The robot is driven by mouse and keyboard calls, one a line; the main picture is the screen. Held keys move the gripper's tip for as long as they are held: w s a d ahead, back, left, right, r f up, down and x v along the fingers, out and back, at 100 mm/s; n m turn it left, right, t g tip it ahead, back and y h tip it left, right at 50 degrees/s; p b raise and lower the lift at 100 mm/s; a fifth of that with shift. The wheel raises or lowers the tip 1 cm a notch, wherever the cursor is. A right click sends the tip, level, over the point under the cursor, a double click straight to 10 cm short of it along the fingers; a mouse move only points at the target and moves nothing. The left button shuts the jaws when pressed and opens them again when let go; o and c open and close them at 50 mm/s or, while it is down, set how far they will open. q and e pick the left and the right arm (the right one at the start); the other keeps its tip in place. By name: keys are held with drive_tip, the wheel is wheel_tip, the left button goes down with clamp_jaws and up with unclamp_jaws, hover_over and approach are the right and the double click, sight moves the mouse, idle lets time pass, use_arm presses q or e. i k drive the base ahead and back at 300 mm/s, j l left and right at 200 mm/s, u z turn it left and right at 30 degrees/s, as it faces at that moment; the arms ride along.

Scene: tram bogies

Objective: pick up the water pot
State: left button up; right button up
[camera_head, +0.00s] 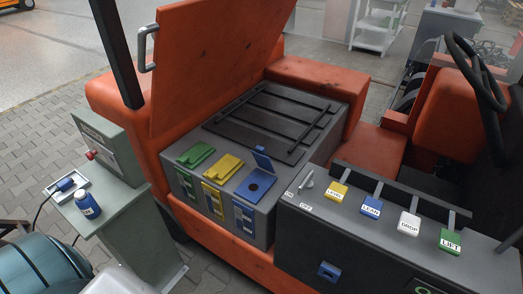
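A small dark blue bottle-like pot (87,205) with a pale label and a pale top stands upright on a grey-green stand (115,199) at the left. It is the only thing in view that looks like a water pot, but its label is too small to read. Nothing touches it from above. Neither of my grippers is in view.
Behind the pot lies a white tray (79,191) with a blue plug (65,184) and cable. An orange vehicle with a raised lid (215,60) fills the middle, with green, yellow and blue flap ports. A teal drum (40,268) is at bottom left.

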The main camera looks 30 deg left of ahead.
sight(87, 205)
drive_tip(key=u, duration=2.35)
